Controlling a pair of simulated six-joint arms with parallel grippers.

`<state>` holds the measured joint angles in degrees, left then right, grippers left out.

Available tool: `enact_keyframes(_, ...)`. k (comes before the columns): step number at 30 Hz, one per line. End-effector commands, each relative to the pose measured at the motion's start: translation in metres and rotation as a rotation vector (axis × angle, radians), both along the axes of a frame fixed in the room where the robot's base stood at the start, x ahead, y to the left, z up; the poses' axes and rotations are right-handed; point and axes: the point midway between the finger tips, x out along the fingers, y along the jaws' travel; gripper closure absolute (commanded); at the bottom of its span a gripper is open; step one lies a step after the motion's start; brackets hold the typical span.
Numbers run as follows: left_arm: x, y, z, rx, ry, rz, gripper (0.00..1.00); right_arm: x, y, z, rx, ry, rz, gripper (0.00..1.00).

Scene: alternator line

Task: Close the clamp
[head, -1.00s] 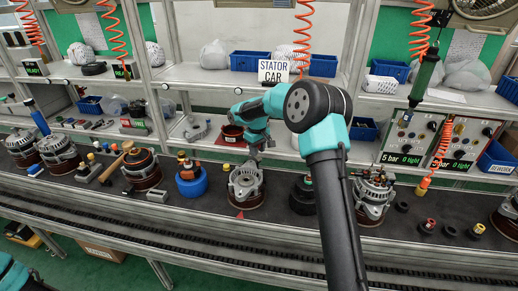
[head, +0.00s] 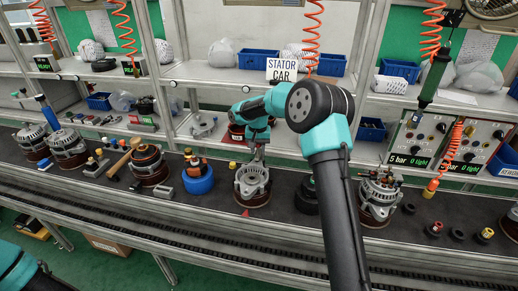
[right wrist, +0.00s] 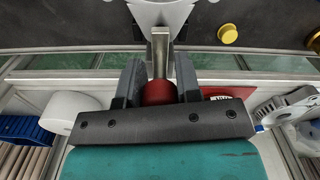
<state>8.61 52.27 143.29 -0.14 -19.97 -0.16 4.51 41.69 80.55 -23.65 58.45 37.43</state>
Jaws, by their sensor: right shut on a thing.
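In the head view my right gripper (head: 259,157) is small and points down at the back of a silver alternator housing (head: 252,184) on the dark line. In the right wrist view my right gripper (right wrist: 159,82) is shut on a red knob (right wrist: 159,93), one grey finger on each side. A flat metal lever (right wrist: 160,50) runs from the knob up to the pale housing (right wrist: 160,10). I take the lever and knob as the clamp's handle; its jaw is hidden. My left gripper is out of the picture; only part of my left arm shows at lower left.
A blue round fixture (head: 198,180) stands left of the housing and a black one (head: 306,195) right of it. Another alternator (head: 378,197) is further right. A yellow cap (right wrist: 228,33) lies near the gripper. The STATOR CAR sign (head: 287,69) is on the shelf above.

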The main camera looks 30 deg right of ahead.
Motion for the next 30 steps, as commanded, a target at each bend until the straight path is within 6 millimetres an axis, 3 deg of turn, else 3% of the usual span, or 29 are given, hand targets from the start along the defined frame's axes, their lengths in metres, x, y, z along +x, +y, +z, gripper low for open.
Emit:
enact_keyframes(5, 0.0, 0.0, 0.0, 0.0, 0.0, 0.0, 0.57, 0.001, 0.0, 0.001, -0.001, -0.003, -0.003, 0.92)
enact_keyframes(6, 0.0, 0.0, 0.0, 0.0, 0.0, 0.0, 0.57, 0.001, 0.0, 0.001, -0.001, -0.003, -0.002, 0.66)
enact_keyframes(13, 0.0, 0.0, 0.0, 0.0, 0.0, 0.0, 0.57, 0.001, 0.0, 0.001, 0.0, -0.002, -0.001, 0.44)
enact_keyframes(23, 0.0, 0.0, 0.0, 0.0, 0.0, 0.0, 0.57, 0.0, 0.0, 0.003, 0.0, -0.002, -0.001, 0.44)
enact_keyframes(30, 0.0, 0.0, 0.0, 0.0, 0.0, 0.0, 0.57, 0.001, 0.0, 0.029, 0.0, -0.006, -0.002, 0.44)
